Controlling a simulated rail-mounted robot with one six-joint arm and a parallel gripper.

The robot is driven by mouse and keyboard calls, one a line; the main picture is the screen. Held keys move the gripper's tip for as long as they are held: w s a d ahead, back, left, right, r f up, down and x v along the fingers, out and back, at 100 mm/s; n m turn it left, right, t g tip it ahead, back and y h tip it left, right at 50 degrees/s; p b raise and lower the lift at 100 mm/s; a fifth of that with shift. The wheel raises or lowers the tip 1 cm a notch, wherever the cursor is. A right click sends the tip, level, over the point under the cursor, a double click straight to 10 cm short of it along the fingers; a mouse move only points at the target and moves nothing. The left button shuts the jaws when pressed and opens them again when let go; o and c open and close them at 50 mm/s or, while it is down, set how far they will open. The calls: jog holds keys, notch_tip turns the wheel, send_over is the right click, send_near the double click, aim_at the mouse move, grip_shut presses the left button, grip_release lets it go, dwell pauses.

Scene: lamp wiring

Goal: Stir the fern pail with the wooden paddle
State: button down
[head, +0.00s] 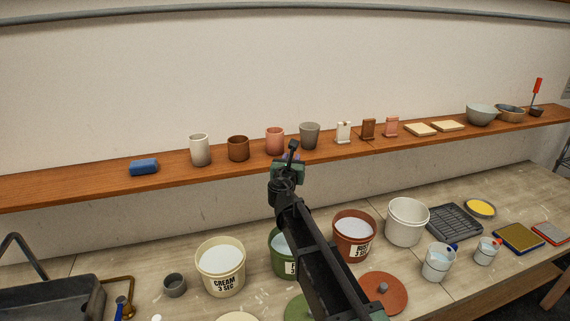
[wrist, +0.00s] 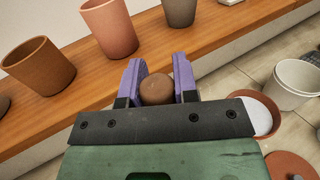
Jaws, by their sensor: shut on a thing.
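The green fern pail (head: 277,263) stands on the bench in the head view, with pale liquid inside. My arm hides its right side and most of its label. My gripper (wrist: 158,82) has purple fingers shut on a brown, round-ended thing, which looks like the end of the wooden paddle's handle (wrist: 156,91). The rest of the paddle is hidden. In the head view, my gripper (head: 291,157) is up near the shelf edge, above and behind the fern pail, mostly hidden by my wrist.
The cream pail (head: 222,282) and the red-brown pail (head: 352,250) flank the fern pail. A white bucket (head: 407,235) stands right. Green (head: 299,308) and red (head: 383,294) lids lie in front. The shelf (head: 80,184) behind carries several cups. A grey sink (head: 50,297) is at left.

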jog(key=f+b, duration=1.8)
jog(key=shift+w+d+f, duration=0.1)
jog(key=shift+d+f, duration=0.05)
jog(key=shift+d, duration=0.2)
